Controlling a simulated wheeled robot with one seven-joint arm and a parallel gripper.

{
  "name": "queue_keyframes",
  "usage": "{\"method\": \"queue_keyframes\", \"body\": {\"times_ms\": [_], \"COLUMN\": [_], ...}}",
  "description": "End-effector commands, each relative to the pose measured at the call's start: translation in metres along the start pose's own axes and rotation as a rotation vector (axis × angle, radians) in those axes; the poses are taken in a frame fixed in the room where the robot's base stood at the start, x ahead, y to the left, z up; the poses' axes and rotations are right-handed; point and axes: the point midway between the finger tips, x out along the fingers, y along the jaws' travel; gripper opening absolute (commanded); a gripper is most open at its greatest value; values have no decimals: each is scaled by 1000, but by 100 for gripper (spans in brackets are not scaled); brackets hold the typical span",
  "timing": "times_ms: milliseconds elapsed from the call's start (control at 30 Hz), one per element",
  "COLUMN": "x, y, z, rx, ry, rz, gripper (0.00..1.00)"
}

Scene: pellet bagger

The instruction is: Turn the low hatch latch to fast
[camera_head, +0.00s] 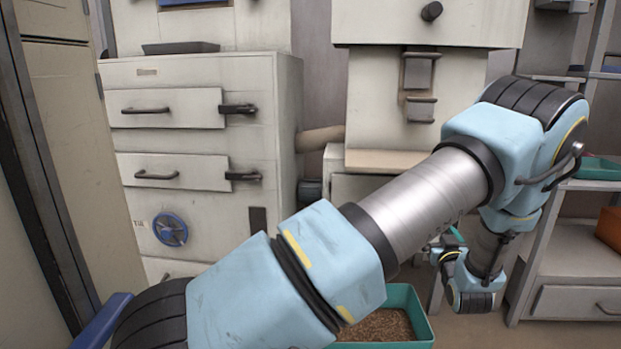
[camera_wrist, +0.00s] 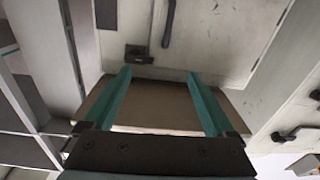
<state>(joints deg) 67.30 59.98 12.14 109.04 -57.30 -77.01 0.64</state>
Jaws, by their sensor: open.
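In the head view the pale cabinet on the left carries an upper hatch (camera_head: 185,108) and a lower hatch (camera_head: 195,172), each with a black bar handle. A black latch (camera_head: 243,175) lies level at the lower hatch's right edge. A similar latch (camera_head: 238,109) lies level at the upper hatch. Another panel (camera_head: 160,267) below is mostly hidden by my arm. My gripper (camera_wrist: 158,73) is open and empty, its teal fingers wide apart in the wrist view. In the wrist view a black latch-like fitting (camera_wrist: 138,54) lies beyond the fingertips; I cannot tell which one it is.
A blue handwheel (camera_head: 170,230) is on the cabinet below the hatches. A teal bin (camera_head: 425,327) of brown pellets stands below my arm. A shelf unit (camera_head: 560,260) is at the right. A tan ledge (camera_wrist: 165,105) lies behind the fingers in the wrist view.

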Motion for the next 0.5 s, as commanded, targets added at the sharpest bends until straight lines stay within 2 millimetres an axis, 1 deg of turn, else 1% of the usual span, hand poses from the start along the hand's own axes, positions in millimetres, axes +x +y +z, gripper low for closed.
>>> {"method": "queue_keyframes", "body": {"times_ms": [33,67,167,267,300,367,400,467,500], "x": [11,16,34,44,45,40,34,20,7], "y": [-13,-19,-47,-84,-103,-129,-147,-174,-192], "z": [-4,-4,-7,-14,-17,-22,-25,-32,-36], "rx": [-10,-15,-34,-58,-67,-77,-81,-84,-84], "ry": [-49,-83,-211,-374,-449,-560,-633,-737,-807], "rz": [-10,-12,-18,-19,-17,-9,-5,4,9], "gripper": [90,90,90,90,90,90,90,90,90]}}
